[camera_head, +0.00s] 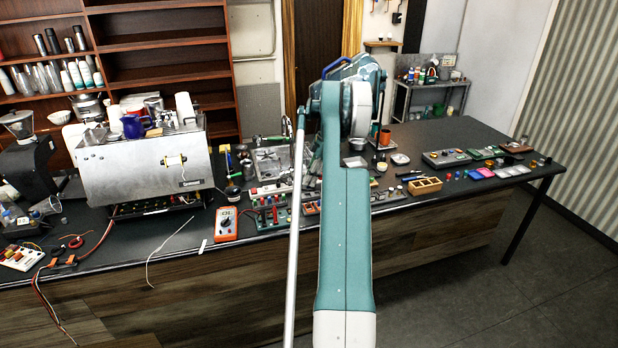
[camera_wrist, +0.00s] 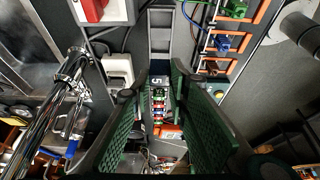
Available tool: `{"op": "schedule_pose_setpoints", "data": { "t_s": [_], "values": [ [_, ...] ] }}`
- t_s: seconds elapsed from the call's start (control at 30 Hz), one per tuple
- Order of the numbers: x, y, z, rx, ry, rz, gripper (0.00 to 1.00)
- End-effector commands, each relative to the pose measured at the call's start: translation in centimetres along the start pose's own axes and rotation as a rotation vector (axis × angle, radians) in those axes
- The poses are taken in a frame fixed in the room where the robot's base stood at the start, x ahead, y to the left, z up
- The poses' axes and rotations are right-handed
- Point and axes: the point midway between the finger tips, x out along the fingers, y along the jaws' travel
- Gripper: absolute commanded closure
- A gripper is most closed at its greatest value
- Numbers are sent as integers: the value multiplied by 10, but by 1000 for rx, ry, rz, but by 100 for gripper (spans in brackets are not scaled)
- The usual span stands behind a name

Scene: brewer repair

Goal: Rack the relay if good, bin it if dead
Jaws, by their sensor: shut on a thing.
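My gripper (camera_wrist: 160,95) shows in the wrist view as two green ribbed finger pads with a narrow space between them. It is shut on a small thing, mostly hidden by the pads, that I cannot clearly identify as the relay. A dark label with a white "5" (camera_wrist: 157,82) and a column of coloured pieces (camera_wrist: 158,108) show between the pads; I cannot tell if they are held or lie below. Orange-edged slots (camera_wrist: 228,44) hold green, blue and brown blocks at upper right. In the head view my arm hides the gripper.
An orange multimeter (camera_head: 226,224) lies on the dark bench (camera_head: 400,142) left of my arm. A steel brewer (camera_head: 150,168) stands at left.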

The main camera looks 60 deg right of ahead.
Motion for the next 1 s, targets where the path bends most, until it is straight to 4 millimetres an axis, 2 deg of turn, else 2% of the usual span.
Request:
{"op": "schedule_pose_setpoints", "data": {
  "t_s": [0.53, 1.0],
  "values": [
    [35, 0, 15, 0, 0, 0, 93],
    [34, 0, 15, 0, 0, 0, 93]
  ]
}}
